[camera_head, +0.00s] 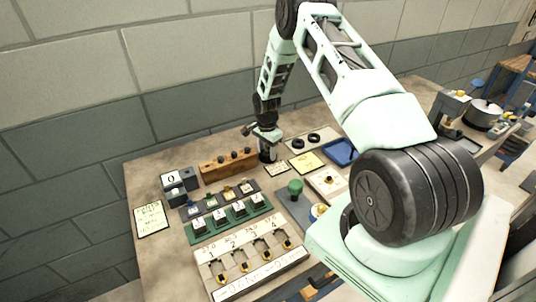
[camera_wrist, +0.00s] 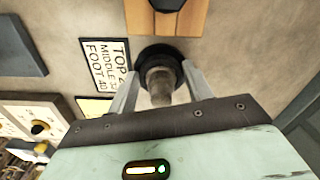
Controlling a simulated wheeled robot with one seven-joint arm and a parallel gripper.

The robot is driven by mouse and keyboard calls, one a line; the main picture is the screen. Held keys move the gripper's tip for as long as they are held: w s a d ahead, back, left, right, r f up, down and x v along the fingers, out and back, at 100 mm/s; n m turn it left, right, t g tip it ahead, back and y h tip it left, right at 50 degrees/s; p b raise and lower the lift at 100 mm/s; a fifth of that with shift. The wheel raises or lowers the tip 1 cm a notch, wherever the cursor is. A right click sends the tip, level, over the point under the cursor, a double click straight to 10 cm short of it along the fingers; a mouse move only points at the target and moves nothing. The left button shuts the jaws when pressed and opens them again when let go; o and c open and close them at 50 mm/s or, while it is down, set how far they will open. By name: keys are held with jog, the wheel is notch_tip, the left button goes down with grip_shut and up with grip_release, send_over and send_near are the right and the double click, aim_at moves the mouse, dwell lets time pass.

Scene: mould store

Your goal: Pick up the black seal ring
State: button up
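Two black rings (camera_head: 298,143) (camera_head: 313,138) lie on a pale plate to the right of my gripper in the head view. I cannot tell whether either is the seal ring. My gripper (camera_head: 267,153) points down over the table left of that plate. In the wrist view my gripper (camera_wrist: 160,68) has its two fingers apart, one on each side of a grey-brown upright post (camera_wrist: 159,88) with a round black base (camera_wrist: 160,55). The post does not fill the space between the fingers. Whether the fingertips touch the black base is unclear.
A wooden block (camera_head: 228,165) with dark knobs stands just left of my gripper. A small written card (camera_wrist: 103,63) lies close by. A blue tray (camera_head: 341,152) and a green knob (camera_head: 295,187) are to the right and in front. The wall is close behind.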

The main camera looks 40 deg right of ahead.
jog(key=c, duration=0.5)
jog(key=shift+o, duration=0.2)
jog(key=shift+r, duration=0.1)
notch_tip(320, 180, up, 9)
jog(key=b, duration=0.3)
jog(key=shift+r+b, duration=0.1)
jog(key=shift+b, duration=0.3)
notch_tip(320, 180, up, 8)
jog(key=p, duration=0.4)
jog(key=shift+p, duration=0.35)
